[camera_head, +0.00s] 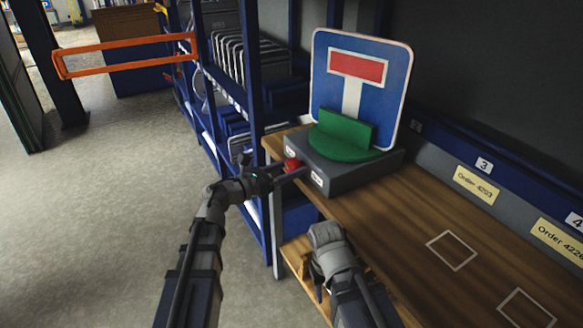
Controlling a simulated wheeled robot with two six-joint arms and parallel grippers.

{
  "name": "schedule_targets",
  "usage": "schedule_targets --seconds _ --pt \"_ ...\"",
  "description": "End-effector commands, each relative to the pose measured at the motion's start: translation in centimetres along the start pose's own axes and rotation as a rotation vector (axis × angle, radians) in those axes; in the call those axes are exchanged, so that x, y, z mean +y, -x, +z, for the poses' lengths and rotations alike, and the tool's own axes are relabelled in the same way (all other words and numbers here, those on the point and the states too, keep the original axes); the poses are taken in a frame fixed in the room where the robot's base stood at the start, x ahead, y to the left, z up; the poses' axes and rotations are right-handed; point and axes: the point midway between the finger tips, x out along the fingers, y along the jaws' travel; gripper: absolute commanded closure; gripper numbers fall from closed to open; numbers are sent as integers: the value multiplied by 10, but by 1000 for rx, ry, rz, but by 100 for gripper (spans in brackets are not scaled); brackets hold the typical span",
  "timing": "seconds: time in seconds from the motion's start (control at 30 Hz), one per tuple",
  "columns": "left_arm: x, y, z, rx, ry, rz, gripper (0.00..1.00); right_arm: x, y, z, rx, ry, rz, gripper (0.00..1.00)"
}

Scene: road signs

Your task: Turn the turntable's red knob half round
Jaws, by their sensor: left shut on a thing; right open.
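The turntable has a dark grey box base (345,177) on the wooden bench, with a green disc and green holder (342,135) on top. A blue sign (396,85) with a white T and a red bar stands upright in the holder, its face toward me. The red knob (292,164) is on the left part of the base's front side, between two white labels. My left gripper (287,173) is shut on the red knob, partly hiding it. My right gripper (318,280) is low at the bench's front edge, apart from the turntable; its fingers are mostly hidden behind its wrist.
The wooden bench (400,215) has free room at right, with white square outlines (451,251). Order labels (477,186) line its back edge. A blue rack (251,80) with upright plates stands behind left. An orange barrier arm (125,55) reaches out left over open floor (110,200).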

Motion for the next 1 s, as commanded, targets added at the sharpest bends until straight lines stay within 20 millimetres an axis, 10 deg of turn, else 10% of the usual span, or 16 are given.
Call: schedule_targets --seconds 1.0 --pt "5 0 0 43 542 14 89 1 9 0 0 0 0 50"
